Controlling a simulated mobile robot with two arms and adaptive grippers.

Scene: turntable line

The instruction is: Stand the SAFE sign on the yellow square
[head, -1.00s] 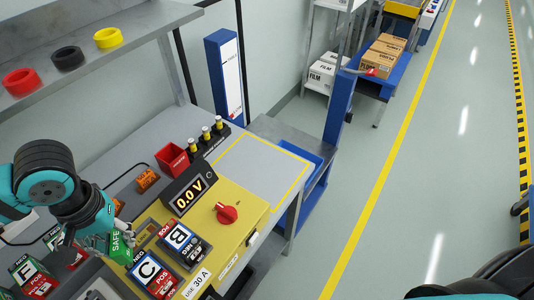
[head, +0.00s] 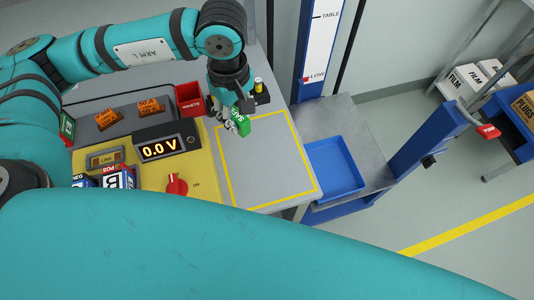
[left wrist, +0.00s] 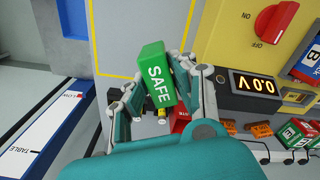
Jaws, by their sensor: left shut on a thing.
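The green SAFE sign (head: 243,124) is held in my left gripper (head: 231,122), near the upper left corner of the yellow-outlined square (head: 265,165) on the grey bench. In the left wrist view, the SAFE sign (left wrist: 157,77) sits between the two fingers of my left gripper (left wrist: 160,88), its white lettering facing the camera. The yellow square's outline (left wrist: 140,75) shows behind it there. I cannot tell how far the sign is above the bench. The square's interior is bare. My right gripper is not in view.
A yellow panel with a red knob (head: 177,184) and a 0.0 V display (head: 163,149) lies left of the square. A red waste bin (head: 190,100) stands behind. A blue tray (head: 335,168) is to the right.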

